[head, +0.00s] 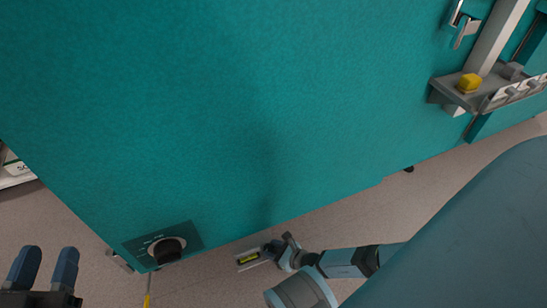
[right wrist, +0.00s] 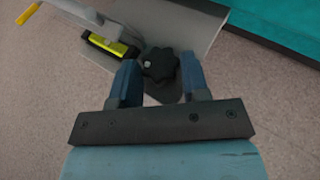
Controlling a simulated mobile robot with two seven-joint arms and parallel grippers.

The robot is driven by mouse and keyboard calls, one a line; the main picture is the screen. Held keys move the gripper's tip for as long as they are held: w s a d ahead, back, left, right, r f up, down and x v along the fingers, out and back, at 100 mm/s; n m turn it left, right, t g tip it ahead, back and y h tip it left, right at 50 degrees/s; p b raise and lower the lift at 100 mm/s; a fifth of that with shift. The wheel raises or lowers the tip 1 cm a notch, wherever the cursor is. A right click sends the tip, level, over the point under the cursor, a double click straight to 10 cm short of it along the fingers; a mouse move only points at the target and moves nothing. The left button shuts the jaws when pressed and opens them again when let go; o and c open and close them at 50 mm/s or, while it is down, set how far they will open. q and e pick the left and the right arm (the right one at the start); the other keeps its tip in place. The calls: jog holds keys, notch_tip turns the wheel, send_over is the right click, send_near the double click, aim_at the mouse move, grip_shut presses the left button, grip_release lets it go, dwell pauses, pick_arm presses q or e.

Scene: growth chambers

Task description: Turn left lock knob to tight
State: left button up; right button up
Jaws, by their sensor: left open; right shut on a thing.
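A black lobed knob (right wrist: 160,65) sits on a grey metal bracket (right wrist: 196,32) in the right wrist view. My right gripper (right wrist: 159,75) has its two blue fingers on either side of the knob and is shut on it. In the head view my right gripper (head: 278,245) is low, near the floor, beside the bottom edge of the teal chamber (head: 260,110), and the knob cannot be made out there. My left gripper (head: 42,268) is open and empty at the lower left of the head view. Any tight marking on the knob is not visible.
A yellow-green spirit level (right wrist: 108,45) lies on the bracket close to the knob. A yellow-tipped lever (right wrist: 28,14) is at the upper left of the right wrist view. A round black dial (head: 166,249) sits on the chamber's lower left corner. Speckled floor (head: 215,275) lies below.

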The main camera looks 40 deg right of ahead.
jog(key=shift+a+m+t+h, duration=0.2)
jog(key=shift+m+t+h, duration=0.1)
jog(key=shift+m+h, duration=0.4)
jog(key=shift+h, duration=0.3)
jog(key=o, duration=0.9)
pick_arm(q)
jog(key=shift+s+f+n, duration=0.15)
jog(key=shift+f+n, duration=0.05)
jog(key=shift+n, duration=0.1)
pick_arm(e)
jog(key=shift+o, duration=0.2)
pick_arm(q)
jog(key=shift+s+d, duration=0.1)
pick_arm(e)
jog(key=shift+s+r, duration=0.1)
jog(key=shift+s, duration=0.05)
